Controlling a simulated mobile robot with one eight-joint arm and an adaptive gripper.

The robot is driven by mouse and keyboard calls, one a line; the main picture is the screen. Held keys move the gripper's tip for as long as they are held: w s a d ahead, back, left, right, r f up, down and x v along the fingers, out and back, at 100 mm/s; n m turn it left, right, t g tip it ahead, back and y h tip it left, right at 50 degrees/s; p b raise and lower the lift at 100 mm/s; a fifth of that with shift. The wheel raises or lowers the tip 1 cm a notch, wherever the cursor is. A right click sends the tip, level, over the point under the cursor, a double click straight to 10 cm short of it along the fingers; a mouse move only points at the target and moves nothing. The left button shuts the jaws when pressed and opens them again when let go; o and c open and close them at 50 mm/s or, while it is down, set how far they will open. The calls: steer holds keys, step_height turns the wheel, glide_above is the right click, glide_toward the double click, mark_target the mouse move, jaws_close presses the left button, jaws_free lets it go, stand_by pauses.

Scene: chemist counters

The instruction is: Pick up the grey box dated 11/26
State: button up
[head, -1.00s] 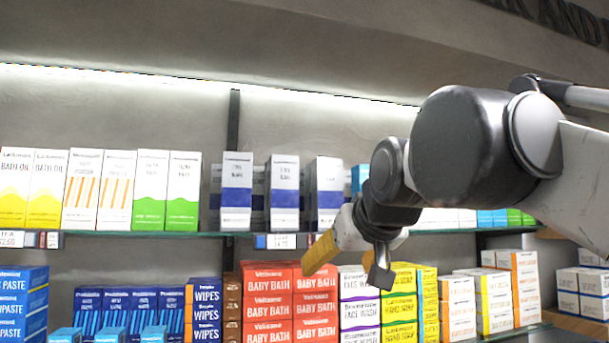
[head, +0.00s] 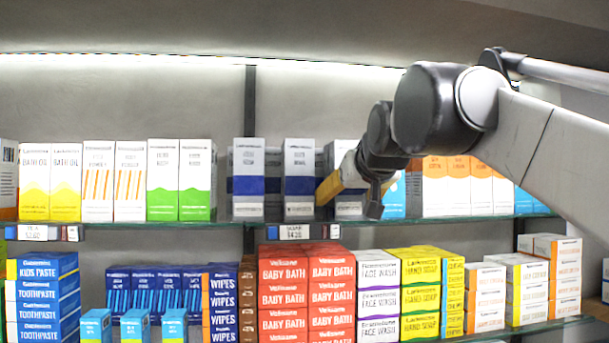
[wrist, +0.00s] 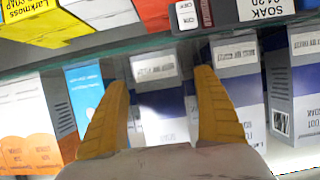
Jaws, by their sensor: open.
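Three grey-white boxes with blue bands stand on the upper shelf: a left one (head: 248,185), a middle one (head: 299,170) and a right one (head: 348,152). No date can be read on any of them, so I cannot tell which is dated 11/26. My gripper (head: 350,196) is open in front of the right box and hides part of it. In the wrist view, which is upside down, one banded box (wrist: 165,115) shows between the yellow fingers of my gripper (wrist: 162,80). I cannot tell whether they touch it.
A cyan box (wrist: 88,95) stands close beside the banded box, with orange-white boxes (wrist: 28,110) beyond. Another banded box (wrist: 236,85) is close on the other side. The glass shelf edge (head: 470,217) carries a price tag (head: 298,231).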

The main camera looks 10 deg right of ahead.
steer(key=shift+x, duration=0.95)
steer(key=shift+s+d, duration=0.15)
steer(key=shift+s, duration=0.05)
steer(key=shift+s+r, duration=0.1)
steer(key=shift+s, duration=0.05)
steer(key=c, duration=1.3)
steer(key=shift+r, duration=0.1)
steer(key=shift+c, duration=0.2)
